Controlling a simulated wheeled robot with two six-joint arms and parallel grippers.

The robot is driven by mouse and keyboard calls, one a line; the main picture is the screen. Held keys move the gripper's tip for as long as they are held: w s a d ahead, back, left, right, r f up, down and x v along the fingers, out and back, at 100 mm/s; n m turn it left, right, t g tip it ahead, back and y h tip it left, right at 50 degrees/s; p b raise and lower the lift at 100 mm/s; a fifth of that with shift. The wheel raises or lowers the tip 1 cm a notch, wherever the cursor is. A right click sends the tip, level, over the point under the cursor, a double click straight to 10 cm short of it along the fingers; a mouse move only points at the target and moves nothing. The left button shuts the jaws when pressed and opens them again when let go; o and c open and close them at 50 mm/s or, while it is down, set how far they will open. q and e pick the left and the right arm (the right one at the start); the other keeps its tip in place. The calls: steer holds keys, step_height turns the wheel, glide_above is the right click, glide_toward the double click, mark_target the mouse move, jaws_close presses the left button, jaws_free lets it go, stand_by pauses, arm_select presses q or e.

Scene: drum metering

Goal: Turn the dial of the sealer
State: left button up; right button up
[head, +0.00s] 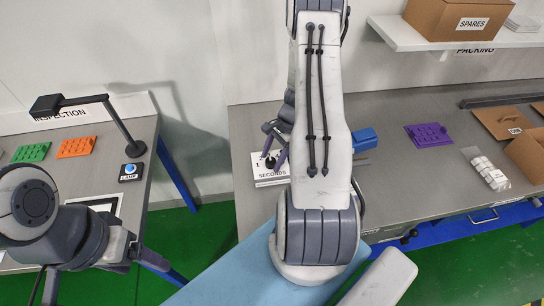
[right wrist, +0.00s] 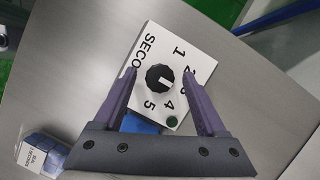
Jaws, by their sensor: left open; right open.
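The sealer's white dial plate (right wrist: 200,50) fills the middle of the right wrist view, with printed numbers 1 to 5. Its black round dial (right wrist: 159,77) has a white mark facing roughly the 3 and 4 side. My right gripper (right wrist: 159,71) is open, its two purple fingers on either side of the dial with gaps visible. Whether they reach down to its height is unclear. In the head view the dial plate (head: 270,179) shows partly behind my right gripper (head: 274,158). The blue sealer part (head: 364,139) is behind my arm. My left gripper (head: 150,260) is open and empty, away from the sealer.
A purple plate (head: 428,134), a bag of white pieces (head: 485,169) and an open carton (head: 528,152) lie on the right bench (head: 400,180). The left bench holds a lamp (head: 120,130), a green plate (head: 31,152) and an orange plate (head: 76,147). Green floor separates the benches.

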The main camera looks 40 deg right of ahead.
jaws_close()
steer(key=shift+n+g, duration=0.3)
steer(key=shift+n, duration=0.5)
jaws_free()
steer(key=b+v, duration=0.2)
steer(key=v, duration=0.8)
steer(key=shift+w+r, duration=0.15)
steer(key=shift+r, duration=0.15)
